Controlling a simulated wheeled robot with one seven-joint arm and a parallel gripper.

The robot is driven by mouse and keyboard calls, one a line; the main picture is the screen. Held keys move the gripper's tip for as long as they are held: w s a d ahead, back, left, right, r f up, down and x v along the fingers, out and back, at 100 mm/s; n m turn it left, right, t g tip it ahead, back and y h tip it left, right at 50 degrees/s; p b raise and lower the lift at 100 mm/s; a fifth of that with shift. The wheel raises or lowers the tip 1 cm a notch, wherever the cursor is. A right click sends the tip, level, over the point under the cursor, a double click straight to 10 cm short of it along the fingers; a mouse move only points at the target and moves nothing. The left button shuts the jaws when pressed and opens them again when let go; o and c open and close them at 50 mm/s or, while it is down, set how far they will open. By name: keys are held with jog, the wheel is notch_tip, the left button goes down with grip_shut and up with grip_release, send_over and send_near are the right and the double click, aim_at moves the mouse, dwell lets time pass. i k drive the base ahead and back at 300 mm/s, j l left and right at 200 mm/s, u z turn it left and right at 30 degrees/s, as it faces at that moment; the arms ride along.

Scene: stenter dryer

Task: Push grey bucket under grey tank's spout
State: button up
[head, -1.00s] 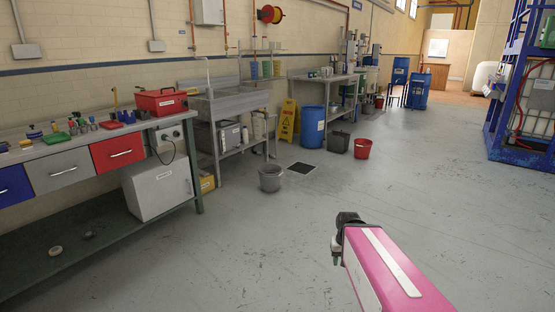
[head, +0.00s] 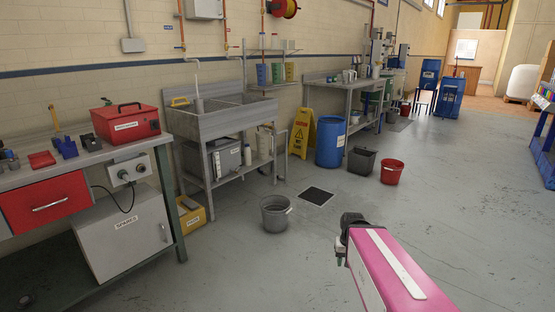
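A round grey bucket (head: 275,214) stands upright on the floor in front of the metal sink bench, left of a dark floor drain. My gripper (head: 341,258) is at the end of the pink arm, in the lower middle of the head view. It appears to the right of the bucket, nearer the camera and apart from it. Its fingers are small and partly hidden, so I cannot tell whether it is open or shut. I cannot make out a grey tank or its spout among the distant equipment.
A dark grey bin (head: 361,162) and a red bucket (head: 392,172) stand right of the blue drum (head: 330,142) and yellow sign (head: 302,132). The drain (head: 316,196) is flat in the floor. A workbench (head: 110,154) lines the left. Open floor lies to the right.

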aim_at(275, 204)
jog(key=i+l+u, duration=0.15)
jog(key=i+u, duration=0.25)
jog(key=i+l+u, duration=0.4)
jog(key=i, duration=0.15)
jog(key=i+l+u, duration=0.4)
jog(key=i+l, duration=0.15)
jog(key=i, duration=0.15)
jog(key=z, duration=0.45)
jog(key=i+j+z, duration=0.15)
jog(key=j+z, duration=0.25)
jog(key=i+j+z, duration=0.1)
jog(key=j+z, duration=0.75)
jog(key=i, duration=0.05)
